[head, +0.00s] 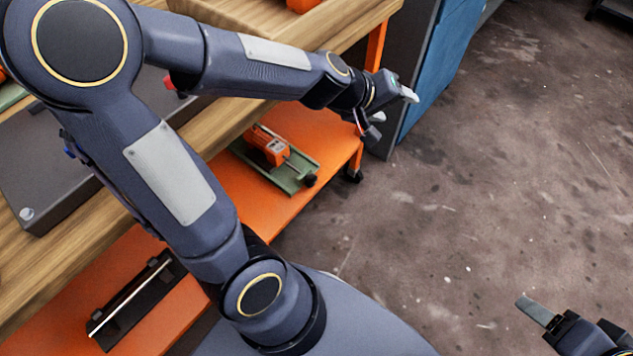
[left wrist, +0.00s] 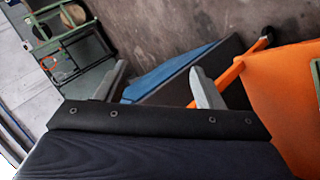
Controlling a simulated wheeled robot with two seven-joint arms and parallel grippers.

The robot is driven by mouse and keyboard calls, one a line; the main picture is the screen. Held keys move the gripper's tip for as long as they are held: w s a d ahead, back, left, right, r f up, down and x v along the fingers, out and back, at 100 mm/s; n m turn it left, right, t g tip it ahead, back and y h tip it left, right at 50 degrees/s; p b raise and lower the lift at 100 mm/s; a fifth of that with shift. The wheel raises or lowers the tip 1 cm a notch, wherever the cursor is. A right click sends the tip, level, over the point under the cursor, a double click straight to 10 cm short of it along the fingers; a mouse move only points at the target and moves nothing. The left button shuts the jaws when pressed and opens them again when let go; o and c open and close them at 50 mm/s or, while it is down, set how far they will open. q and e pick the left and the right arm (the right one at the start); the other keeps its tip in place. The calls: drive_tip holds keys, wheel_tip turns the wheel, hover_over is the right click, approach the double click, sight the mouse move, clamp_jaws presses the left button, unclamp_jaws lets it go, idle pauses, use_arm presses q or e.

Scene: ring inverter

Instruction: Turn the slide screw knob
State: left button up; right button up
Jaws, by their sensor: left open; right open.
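A small green slide (head: 293,172) with an orange block (head: 268,145) on it rests on the orange lower shelf. A dark round knob (head: 310,180) sits at its near right end. My left gripper (head: 394,106) is open and empty, above and to the right of the knob, well apart from it. In the left wrist view its two grey fingers (left wrist: 158,86) are spread with nothing between them. My right gripper (head: 537,311) is at the lower right, partly out of frame and far from the slide, with one grey finger clearly seen.
The wooden bench top (head: 236,122) overhangs the orange shelf (head: 245,200). A blue cabinet (head: 440,65) stands beyond my left gripper. A grey box (head: 60,180) lies on the bench, and a black tool (head: 137,297) on the shelf.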

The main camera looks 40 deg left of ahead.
use_arm(q)
drive_tip(key=w+f+n+y, duration=0.3)
drive_tip(key=w+f, duration=0.3)
drive_tip(key=f, duration=0.2)
drive_tip(key=n+g+y, duration=0.5)
drive_tip(key=g+y, duration=0.4)
drive_tip(key=y, duration=0.6)
approach(314, 182)
drive_tip(key=x, duration=0.2)
drive_tip(key=b+x, duration=0.1)
drive_tip(key=x, duration=0.6)
drive_tip(key=shift+s, duration=0.1)
drive_tip(key=shift+c, duration=0.4)
drive_tip(key=c, duration=0.9)
drive_tip(key=shift+b, duration=0.35)
